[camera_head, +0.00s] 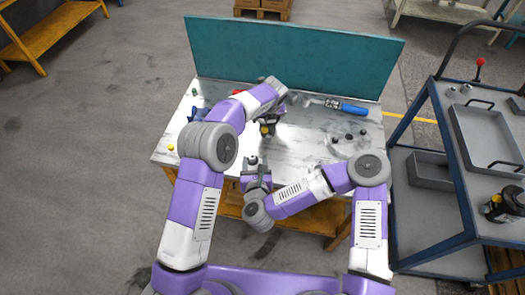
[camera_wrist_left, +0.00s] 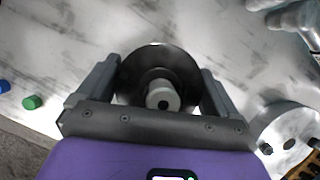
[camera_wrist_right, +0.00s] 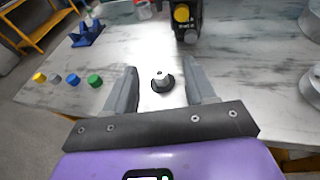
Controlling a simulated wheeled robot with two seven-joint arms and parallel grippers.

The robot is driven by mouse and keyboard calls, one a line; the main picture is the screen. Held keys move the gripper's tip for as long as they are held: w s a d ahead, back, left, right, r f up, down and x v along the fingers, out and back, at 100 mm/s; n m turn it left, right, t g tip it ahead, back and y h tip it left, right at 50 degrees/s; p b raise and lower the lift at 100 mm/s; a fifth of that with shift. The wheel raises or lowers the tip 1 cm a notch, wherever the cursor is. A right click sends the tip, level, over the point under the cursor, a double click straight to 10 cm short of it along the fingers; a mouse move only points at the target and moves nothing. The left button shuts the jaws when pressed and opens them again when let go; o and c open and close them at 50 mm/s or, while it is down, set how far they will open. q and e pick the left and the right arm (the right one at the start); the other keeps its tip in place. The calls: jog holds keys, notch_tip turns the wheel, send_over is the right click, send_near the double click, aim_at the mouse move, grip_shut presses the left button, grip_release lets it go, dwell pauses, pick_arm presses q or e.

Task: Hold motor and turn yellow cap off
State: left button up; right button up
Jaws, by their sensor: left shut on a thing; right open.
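The motor (camera_head: 267,126) is a dark body near the middle of the workbench, with a yellow cap (camera_head: 265,131) on its near side. The right wrist view shows the cap (camera_wrist_right: 181,14) at the top. My left gripper (camera_wrist_left: 160,85) is shut on the motor, its fingers on either side of a dark round disc with a pale shaft (camera_wrist_left: 162,96). The left fingertips are mostly hidden in the head view. My right gripper (camera_head: 252,170) is open on the near side of the motor. A small grey knob with a dark base (camera_wrist_right: 161,82) shows between its fingers.
Loose yellow (camera_wrist_right: 40,77), blue (camera_wrist_right: 72,80) and green (camera_wrist_right: 95,80) caps lie at the left. A blue holder (camera_wrist_right: 88,33) stands behind them. A silver plate (camera_head: 347,145) and blue-handled tool (camera_head: 354,109) lie right. A blue cart (camera_head: 425,170) stands beside the bench.

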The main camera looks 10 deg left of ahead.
aim_at(265, 130)
notch_tip(265, 130, up, 5)
jog(key=w+d+m+g+h, duration=0.1)
jog(key=d+m+h, duration=0.1)
jog(key=m, duration=0.1)
jog(key=x, duration=1.2)
jog(key=shift+d+r, duration=0.1)
jog(key=shift+d, duration=0.1)
grip_shut()
jog(key=shift+a+n+h, duration=0.2)
jog(key=shift+n+h, duration=0.3)
jog(key=shift+n, duration=0.4)
jog(key=shift+a+n+h, duration=0.1)
jog(key=shift+n+h, duration=0.8)
jog(key=shift+n, duration=0.2)
jog(key=shift+c, duration=1.8)
grip_release()
jog(key=shift+r, duration=0.1)
